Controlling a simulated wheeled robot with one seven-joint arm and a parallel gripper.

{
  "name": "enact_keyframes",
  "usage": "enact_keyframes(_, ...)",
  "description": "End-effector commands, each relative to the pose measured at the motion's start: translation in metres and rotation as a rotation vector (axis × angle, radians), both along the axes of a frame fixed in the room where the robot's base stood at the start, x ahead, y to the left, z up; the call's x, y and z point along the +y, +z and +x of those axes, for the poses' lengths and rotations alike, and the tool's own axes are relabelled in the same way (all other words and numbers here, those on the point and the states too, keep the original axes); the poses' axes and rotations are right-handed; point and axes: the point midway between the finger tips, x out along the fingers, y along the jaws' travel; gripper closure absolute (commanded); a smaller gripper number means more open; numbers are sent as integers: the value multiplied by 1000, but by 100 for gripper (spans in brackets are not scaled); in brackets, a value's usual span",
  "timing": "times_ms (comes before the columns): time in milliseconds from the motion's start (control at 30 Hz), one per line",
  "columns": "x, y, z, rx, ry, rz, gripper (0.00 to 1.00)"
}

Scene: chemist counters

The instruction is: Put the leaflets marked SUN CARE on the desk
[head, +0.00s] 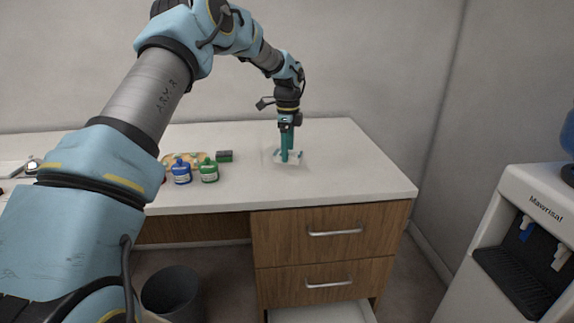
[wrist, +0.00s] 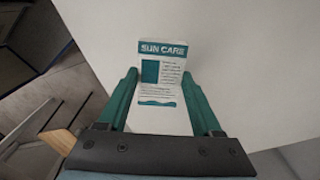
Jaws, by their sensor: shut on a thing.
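The white leaflets with teal print (wrist: 162,75) show the words SUN CARE at their top edge in the wrist view. My gripper (wrist: 160,85) has its teal fingers shut on them, one finger at each side. In the head view my gripper (head: 285,157) points straight down over the right part of the white desk (head: 345,175). The leaflets (head: 296,159) show there at the fingertips, low at the desk top. I cannot tell whether they touch it.
A blue bottle (head: 182,174), a green bottle (head: 209,173) and a dark green block (head: 224,156) stand on the desk left of my gripper. A patterned orange item (head: 172,158) lies behind the bottles. A water dispenser (head: 530,200) stands at the right. The desk's right end is clear.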

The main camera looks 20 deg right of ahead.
Motion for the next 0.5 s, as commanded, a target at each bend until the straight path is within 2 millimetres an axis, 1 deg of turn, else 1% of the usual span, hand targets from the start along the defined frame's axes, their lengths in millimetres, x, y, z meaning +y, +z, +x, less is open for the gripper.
enact_keyframes(100, 0, -13, 0, 0, 0, 0, 90)
enact_keyframes(267, 0, -25, 0, 1, 0, 1, 90)
enact_keyframes(433, 0, -48, -1, 0, 0, 1, 90)
enact_keyframes(500, 0, -53, 0, -1, 0, 1, 90)
